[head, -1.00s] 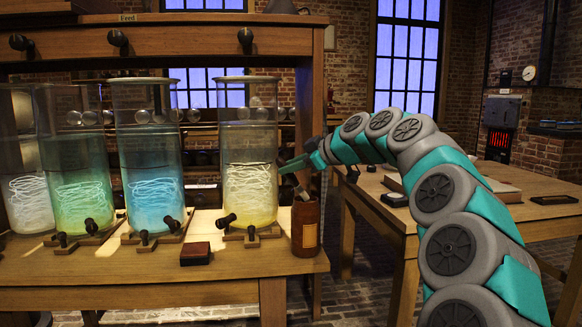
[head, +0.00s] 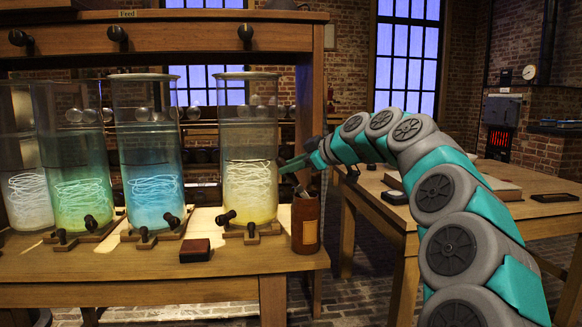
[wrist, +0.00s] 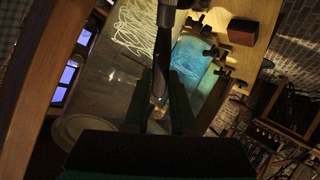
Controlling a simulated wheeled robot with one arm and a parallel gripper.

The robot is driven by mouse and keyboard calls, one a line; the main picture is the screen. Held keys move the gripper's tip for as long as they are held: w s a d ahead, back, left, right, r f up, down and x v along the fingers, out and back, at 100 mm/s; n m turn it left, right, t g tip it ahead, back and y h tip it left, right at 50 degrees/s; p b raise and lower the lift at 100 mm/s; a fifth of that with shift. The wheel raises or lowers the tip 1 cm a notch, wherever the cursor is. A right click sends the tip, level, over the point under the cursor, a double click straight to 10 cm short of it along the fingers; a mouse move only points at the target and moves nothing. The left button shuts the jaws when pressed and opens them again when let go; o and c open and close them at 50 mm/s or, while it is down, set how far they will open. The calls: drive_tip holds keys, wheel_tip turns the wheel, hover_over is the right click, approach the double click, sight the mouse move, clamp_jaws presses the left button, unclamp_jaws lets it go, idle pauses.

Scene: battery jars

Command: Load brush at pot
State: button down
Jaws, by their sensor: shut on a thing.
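A brown cylindrical pot (head: 305,224) with a pale-edged label stands at the right end of the jar bench, beside the yellow glass jar. My gripper (head: 290,165) is above the pot's mouth, close to the right side of that jar. In the wrist view, my gripper (wrist: 163,103) is shut on a slim brush (wrist: 159,82), which runs between the fingers, with a dark far part. In the head view, the brush is small and dark against the pot's opening. I cannot tell whether its tip is inside the pot.
The yellow jar (head: 249,150) is very near my gripper. Blue (head: 150,150) and green (head: 75,155) jars stand farther left, with taps in front. A small dark red block (head: 195,250) lies before them. Another table (head: 400,200) stands at right.

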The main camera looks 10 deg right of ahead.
idle(0.4)
wheel_tip(320, 180, up, 7)
drive_tip(key=p, duration=0.3)
idle(0.6)
drive_tip(key=shift+s+d, duration=0.1)
idle(0.4)
